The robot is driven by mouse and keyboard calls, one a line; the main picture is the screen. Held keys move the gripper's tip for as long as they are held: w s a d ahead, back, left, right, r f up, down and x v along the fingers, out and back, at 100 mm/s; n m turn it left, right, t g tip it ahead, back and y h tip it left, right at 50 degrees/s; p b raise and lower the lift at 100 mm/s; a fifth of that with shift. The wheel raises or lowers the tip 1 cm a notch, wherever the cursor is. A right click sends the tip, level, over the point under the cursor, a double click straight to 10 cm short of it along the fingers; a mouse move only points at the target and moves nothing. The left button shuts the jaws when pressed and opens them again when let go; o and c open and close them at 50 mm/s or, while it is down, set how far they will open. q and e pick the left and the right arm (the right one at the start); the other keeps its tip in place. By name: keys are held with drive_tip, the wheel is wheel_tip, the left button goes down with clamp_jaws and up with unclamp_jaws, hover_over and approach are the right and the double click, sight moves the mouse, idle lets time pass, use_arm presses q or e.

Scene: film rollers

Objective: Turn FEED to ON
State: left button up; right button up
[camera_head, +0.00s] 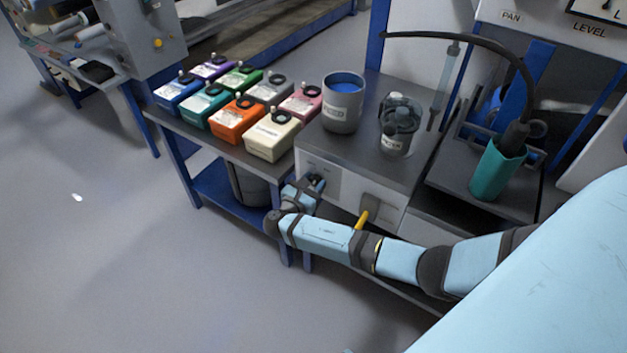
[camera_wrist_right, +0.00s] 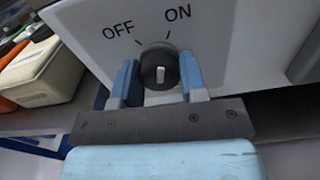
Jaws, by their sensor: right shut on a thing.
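A black round knob (camera_wrist_right: 160,70) sits on the light front panel of a grey box, with OFF and ON printed above it. A short white mark on its face stands about upright in the right wrist view; I cannot tell which word it points at. My right gripper (camera_wrist_right: 160,82) is shut on the knob, one blue finger on each side. In the head view my right gripper (camera_head: 312,188) is at the left part of the box front (camera_head: 345,170) and hides the knob there. No FEED label is readable. My left gripper is not in view.
A yellow handle (camera_head: 362,219) sticks out of the box front, close to my right forearm. A grey tub of blue ink (camera_head: 342,105) and a clear-lidded jar (camera_head: 396,140) stand on top. Several coloured containers (camera_head: 238,117) fill the bench at left.

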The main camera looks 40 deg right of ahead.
drive_tip(key=shift+m, duration=1.2)
drive_tip(key=o, duration=0.9)
drive_tip(key=shift+a, duration=0.15)
drive_tip(key=p+v, duration=0.1)
drive_tip(key=v, duration=1.2)
drive_tip(key=shift+s+a, duration=0.1)
drive_tip(key=shift+a, duration=0.2)
